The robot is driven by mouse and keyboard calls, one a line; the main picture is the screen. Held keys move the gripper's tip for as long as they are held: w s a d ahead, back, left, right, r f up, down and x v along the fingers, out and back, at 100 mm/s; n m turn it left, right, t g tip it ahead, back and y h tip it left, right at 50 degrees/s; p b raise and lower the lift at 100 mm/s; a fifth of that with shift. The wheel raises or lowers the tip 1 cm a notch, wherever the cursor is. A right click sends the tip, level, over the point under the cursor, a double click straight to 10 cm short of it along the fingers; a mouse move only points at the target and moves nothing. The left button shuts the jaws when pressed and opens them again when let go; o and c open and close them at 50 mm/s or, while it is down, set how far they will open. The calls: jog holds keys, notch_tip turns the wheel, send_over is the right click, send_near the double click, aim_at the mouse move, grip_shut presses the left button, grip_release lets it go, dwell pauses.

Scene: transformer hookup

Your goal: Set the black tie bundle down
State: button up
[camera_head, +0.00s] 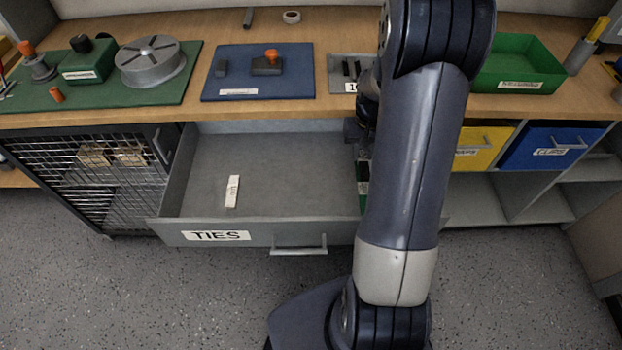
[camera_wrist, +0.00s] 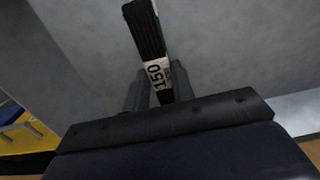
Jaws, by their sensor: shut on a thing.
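My gripper (camera_wrist: 150,92) is shut on the black tie bundle (camera_wrist: 146,28), which carries a white label reading 150 and a green edge. In the head view my gripper (camera_head: 361,135) is over the right part of the open TIES drawer (camera_head: 188,195), partly hidden by my arm. The bundle's dark and green lower part (camera_head: 362,172) hangs below it there. Whether the bundle touches the drawer floor cannot be told. A white tie bundle (camera_head: 232,191) lies in the left half of the drawer.
A grey tray (camera_head: 337,77) with black pieces sits on the bench behind my arm. A blue mat (camera_head: 222,92), green mat (camera_head: 185,92) and green bin (camera_head: 532,72) are also on the bench. Yellow and blue drawers (camera_head: 548,140) are at right. The drawer's middle is clear.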

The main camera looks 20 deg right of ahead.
jog(key=shift+d+f, duration=0.45)
jog(key=shift+d, duration=0.1)
send_over(300, 170)
jog(key=shift+w+p, duration=0.1)
jog(key=shift+p, duration=0.25)
jog(key=shift+f, duration=1.75)
jog(key=shift+f, duration=0.15)
jog(key=o, duration=1)
notch_tip(300, 170, up, 12)
jog(key=shift+r+p, duration=0.2)
jog(key=shift+p, duration=0.2)
